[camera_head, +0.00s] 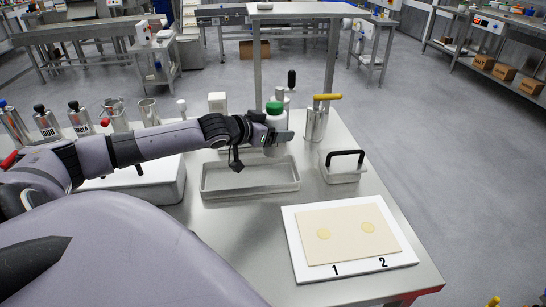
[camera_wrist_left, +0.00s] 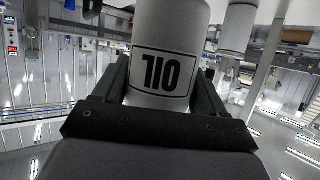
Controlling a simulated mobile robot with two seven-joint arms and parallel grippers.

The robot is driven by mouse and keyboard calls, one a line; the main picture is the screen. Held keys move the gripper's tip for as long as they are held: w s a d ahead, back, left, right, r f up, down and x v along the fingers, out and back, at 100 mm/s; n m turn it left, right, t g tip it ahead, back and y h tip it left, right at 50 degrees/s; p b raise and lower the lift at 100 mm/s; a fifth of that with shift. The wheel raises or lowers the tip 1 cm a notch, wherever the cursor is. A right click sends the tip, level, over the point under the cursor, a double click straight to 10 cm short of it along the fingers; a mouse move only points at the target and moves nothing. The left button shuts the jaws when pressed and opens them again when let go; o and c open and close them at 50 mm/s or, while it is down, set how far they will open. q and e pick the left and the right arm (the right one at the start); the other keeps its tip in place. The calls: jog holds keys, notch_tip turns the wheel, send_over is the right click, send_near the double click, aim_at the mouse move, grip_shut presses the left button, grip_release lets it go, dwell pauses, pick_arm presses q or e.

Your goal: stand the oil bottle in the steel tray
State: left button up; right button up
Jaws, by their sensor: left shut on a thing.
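The oil bottle is pale with a green cap (camera_head: 274,108). Its body, labelled OIL, fills the upper middle of the left wrist view (camera_wrist_left: 165,45). My left gripper (camera_head: 279,136) is shut on the bottle, with one finger on each side of it in the wrist view (camera_wrist_left: 165,85). In the head view the gripper and wrist hide part of the bottle's body. The shallow steel tray (camera_head: 250,190) lies on the table in front of and below the bottle. Its visible inside is empty. My right gripper is not in view.
A steel canister with a yellow handle (camera_head: 316,120) stands right of the bottle. A small container with a black handle (camera_head: 343,165) is right of the tray. A white board with a dough sheet (camera_head: 345,235) lies at the front right. Several labelled metal bottles (camera_head: 80,118) stand at left.

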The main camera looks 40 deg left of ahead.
pick_arm(q)
notch_tip(320, 180, down, 9)
jog(key=shift+r+b, duration=0.1)
jog(key=shift+b, duration=0.2)
jog(key=o, duration=1.3)
